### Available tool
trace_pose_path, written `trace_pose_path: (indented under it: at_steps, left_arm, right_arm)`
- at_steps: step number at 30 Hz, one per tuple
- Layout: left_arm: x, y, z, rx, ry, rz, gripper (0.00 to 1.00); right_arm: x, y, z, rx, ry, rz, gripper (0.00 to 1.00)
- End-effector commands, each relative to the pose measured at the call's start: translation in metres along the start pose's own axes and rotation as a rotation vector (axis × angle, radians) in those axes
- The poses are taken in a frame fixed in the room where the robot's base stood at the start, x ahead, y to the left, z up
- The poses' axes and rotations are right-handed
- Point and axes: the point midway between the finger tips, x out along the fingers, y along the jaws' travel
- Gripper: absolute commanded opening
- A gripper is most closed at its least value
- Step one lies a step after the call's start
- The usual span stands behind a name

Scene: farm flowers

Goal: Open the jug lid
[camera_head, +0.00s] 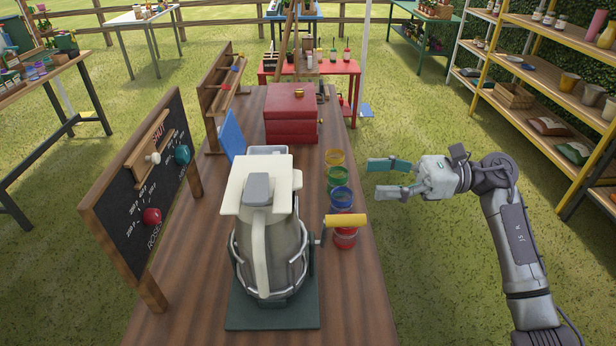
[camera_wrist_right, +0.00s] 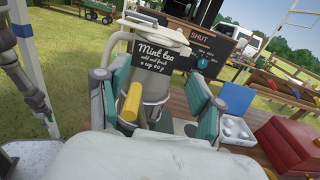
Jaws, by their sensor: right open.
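The grey and cream jug (camera_head: 270,245) stands upright in a metal cradle on a dark green base (camera_head: 272,312). Its cream lid (camera_head: 238,201), with a grey block on it, lies across the top. A yellow handle (camera_head: 345,220) sticks out at the jug's right side. My right gripper (camera_head: 383,178) is open and empty, right of the jug and apart from it, its fingers pointing left. My left gripper is not in view.
Several coloured pots (camera_head: 341,198) stand between the jug and the table's right edge. A chalkboard (camera_head: 145,190) stands at left. A red box (camera_head: 292,118) sits farther back. A yellow shelf (camera_head: 560,50) is at far right. Grass lies open beside the table.

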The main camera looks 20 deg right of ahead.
Motion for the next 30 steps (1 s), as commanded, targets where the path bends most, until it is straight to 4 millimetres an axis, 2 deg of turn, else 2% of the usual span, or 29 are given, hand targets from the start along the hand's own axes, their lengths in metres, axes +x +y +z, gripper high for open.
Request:
trace_pose_path:
  at_steps: [5,12,18,24,30]
  left_arm:
    - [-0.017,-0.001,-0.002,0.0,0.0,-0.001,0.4]
    - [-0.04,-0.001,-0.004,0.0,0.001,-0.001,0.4]
    - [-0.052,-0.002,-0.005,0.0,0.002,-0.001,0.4]
    - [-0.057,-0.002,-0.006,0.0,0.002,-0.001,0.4]
    - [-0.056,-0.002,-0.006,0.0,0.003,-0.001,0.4]
  right_arm:
    - [0.03,0.001,0.006,0.002,-0.007,0.004,0.67]
    - [0.083,0.001,0.007,0.003,-0.009,0.003,0.67]
    - [0.116,0.001,0.005,0.004,-0.008,0.001,0.67]
    - [0.131,0.001,0.003,0.003,-0.006,0.001,0.67]
    - [0.132,0.001,0.001,0.003,-0.004,0.0,0.67]
